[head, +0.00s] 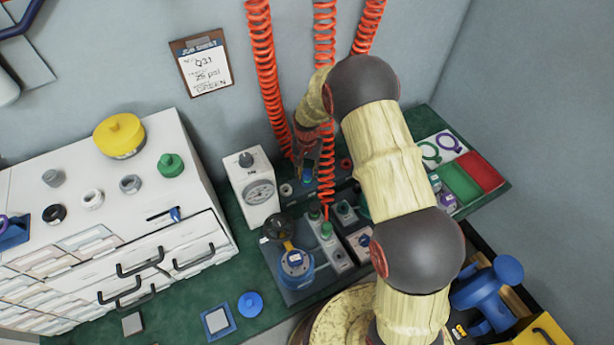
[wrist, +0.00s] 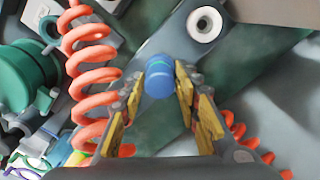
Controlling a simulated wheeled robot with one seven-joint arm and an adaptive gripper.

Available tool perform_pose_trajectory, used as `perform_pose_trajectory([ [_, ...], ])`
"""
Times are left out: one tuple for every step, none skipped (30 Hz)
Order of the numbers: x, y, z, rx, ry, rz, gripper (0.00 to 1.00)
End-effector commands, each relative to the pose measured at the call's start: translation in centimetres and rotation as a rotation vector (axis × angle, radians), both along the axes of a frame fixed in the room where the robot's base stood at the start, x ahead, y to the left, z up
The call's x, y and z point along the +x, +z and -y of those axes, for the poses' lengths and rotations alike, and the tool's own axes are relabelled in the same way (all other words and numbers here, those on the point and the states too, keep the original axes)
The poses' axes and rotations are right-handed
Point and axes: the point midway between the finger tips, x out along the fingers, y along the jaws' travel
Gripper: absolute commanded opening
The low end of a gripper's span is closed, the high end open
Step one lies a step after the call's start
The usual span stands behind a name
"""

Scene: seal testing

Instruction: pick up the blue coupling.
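The blue coupling (wrist: 159,77) shows in the wrist view as a short blue cylinder with a thin green band. It sits at the fingertips of my gripper (wrist: 160,82), between the two yellow-padded fingers. The fingers are spread, with small gaps seemingly left on both sides of it. In the head view my gripper (head: 309,160) points down at the back of the dark bench panel, and a small bit of the blue coupling (head: 308,178) shows below it. My fingers hide much of it there.
Orange coiled hoses (head: 325,100) hang close around my gripper; one coil (wrist: 90,70) passes just left of the fingers. A white ring fitting (wrist: 205,24) sits close by. A white gauge box (head: 251,187) stands left. Red and green trays (head: 462,184) lie right.

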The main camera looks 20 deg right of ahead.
Motion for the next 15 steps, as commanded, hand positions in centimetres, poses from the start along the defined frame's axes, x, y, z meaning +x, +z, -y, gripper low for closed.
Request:
perform_pose_trajectory([
  [-0.01,0.00,-0.01,0.000,0.000,0.000,0.28],
  [0.00,0.00,0.00,0.000,0.000,0.000,0.26],
  [-0.01,0.00,-0.01,0.000,0.000,0.000,0.24],
  [-0.01,0.00,-0.01,0.000,0.000,0.000,0.22],
  [-0.01,0.00,-0.01,0.000,0.000,0.000,0.20],
  [-0.01,0.00,-0.01,0.000,0.000,0.000,0.18],
  [-0.01,0.00,-0.01,0.000,0.000,0.000,0.16],
  [-0.01,0.00,-0.01,0.000,0.000,0.000,0.15],
  [-0.01,0.00,-0.01,0.000,0.000,0.000,0.12],
  [-0.01,0.00,-0.01,0.000,0.000,0.000,0.11],
  [-0.01,0.00,-0.01,0.000,0.000,0.000,0.09],
  [-0.01,0.00,-0.01,0.000,0.000,0.000,0.07],
  [-0.01,0.00,-0.01,0.000,0.000,0.000,0.05],
  [-0.01,0.00,-0.01,0.000,0.000,0.000,0.03],
  [-0.01,-0.01,-0.01,0.000,0.000,0.000,0.01],
])
